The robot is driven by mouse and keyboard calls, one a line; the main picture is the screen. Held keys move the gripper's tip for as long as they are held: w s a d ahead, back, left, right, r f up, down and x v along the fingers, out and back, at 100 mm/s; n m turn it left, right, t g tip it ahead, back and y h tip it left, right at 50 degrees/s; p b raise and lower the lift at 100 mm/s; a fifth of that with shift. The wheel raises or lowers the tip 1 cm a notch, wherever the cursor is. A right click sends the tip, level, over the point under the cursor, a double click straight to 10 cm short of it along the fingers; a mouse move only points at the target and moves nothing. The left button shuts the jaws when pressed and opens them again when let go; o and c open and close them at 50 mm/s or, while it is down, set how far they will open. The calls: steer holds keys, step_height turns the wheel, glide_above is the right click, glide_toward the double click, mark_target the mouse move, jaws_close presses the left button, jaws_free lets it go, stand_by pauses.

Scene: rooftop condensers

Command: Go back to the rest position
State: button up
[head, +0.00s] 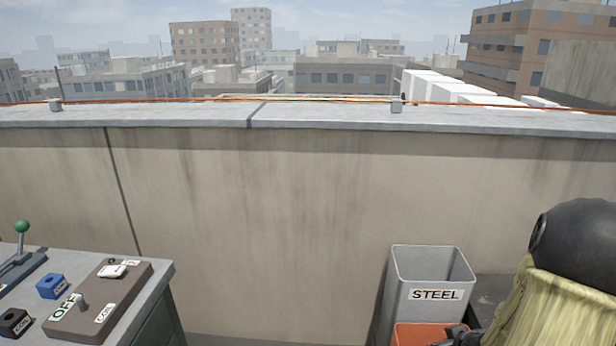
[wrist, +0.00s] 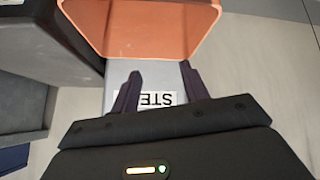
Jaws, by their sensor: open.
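My gripper shows in the wrist view (wrist: 160,70) with its two dark fingers spread apart and nothing between them. It is over the grey bin labelled STEEL (head: 434,270) and an orange bin (head: 425,335), at the lower right in the head view. In the wrist view, the orange bin (wrist: 150,52) is just beyond the fingertips, and the STEEL label shows upside down and partly hidden behind the fingers. I cannot tell how far the fingers are from the bins. My arm is at the right edge of the head view.
A grey bench (head: 155,280) at the lower left holds a brown switch panel (head: 100,300) marked OFF, a green-knobbed lever (head: 22,228), a blue block (head: 51,286) and a black block (head: 15,322). A parapet wall (head: 260,220) with an orange cable (head: 250,99) crosses behind.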

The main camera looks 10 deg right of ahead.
steer(key=s+a+r+g+y, duration=0.1)
steer(key=s+a+r+g, duration=0.25)
steer(key=a, duration=0.85)
steer(key=s+a+r+g, duration=0.2)
steer(key=a+r, duration=0.2)
steer(key=a, duration=0.8)
steer(key=w+p+v, duration=0.3)
steer(key=p+v, duration=1.1)
steer(key=p, duration=0.1)
steer(key=w+r+p+v, duration=0.1)
steer(key=w+p+v, duration=0.2)
steer(key=p+v, duration=1.1)
steer(key=shift+d+m+p, duration=0.35)
steer(key=shift+m, duration=0.05)
steer(key=shift+r, duration=0.15)
steer(key=shift+c, duration=0.9)
